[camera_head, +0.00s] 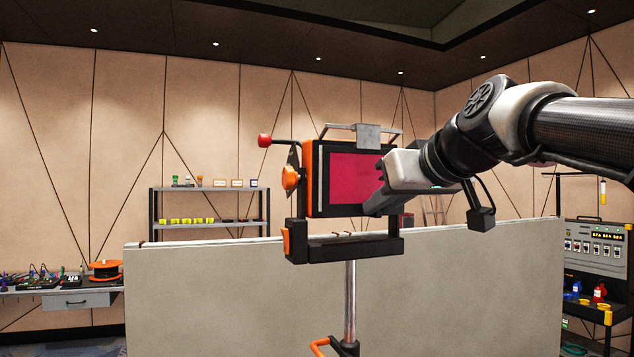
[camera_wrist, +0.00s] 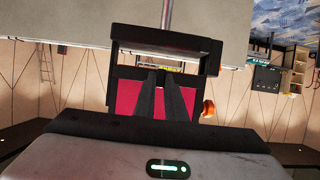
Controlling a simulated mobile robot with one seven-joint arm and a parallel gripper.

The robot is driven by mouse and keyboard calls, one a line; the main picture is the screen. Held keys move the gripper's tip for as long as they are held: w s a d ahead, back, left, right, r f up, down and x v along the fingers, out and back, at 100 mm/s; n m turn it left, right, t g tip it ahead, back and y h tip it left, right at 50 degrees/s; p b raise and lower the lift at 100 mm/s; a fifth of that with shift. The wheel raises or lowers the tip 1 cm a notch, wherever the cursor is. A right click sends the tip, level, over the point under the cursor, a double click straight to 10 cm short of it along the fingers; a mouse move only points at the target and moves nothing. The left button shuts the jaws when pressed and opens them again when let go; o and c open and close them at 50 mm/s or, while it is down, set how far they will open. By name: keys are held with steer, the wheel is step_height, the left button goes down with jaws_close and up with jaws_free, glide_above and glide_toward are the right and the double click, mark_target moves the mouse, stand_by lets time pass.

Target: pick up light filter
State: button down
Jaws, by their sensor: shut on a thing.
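The light filter (camera_head: 350,178) is a magenta-red panel set in an orange and black frame in the head view. In the wrist view its red face (camera_wrist: 128,98) shows on both sides of my dark fingers. My gripper (camera_head: 376,190) reaches it from the right, at the panel's right edge. In the wrist view the two fingers (camera_wrist: 165,82) are close together in front of the red panel, shut on the filter. Where the fingertips touch it is hidden in the head view. The frame stands on a black bracket (camera_head: 352,246) on a metal pole (camera_head: 350,290).
A red-knobbed lever (camera_head: 265,141) and an orange knob (camera_head: 290,177) stick out left of the frame. A pale low partition (camera_head: 200,290) stands behind the pole. A shelf (camera_head: 210,222) with small items, a workbench (camera_head: 85,300) and a control panel (camera_head: 597,248) stand farther off.

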steer(key=shift+r, duration=0.15)
steer(key=s+d+b, duration=0.1)
steer(key=s+d, duration=0.4)
steer(key=s, duration=1)
steer(key=s+d+r+b, duration=0.1)
steer(key=s+d, duration=0.4)
steer(key=s, duration=1)
steer(key=shift+s+r+b, duration=0.15)
steer(key=shift+s+b, duration=0.1)
steer(key=shift+b, duration=0.55)
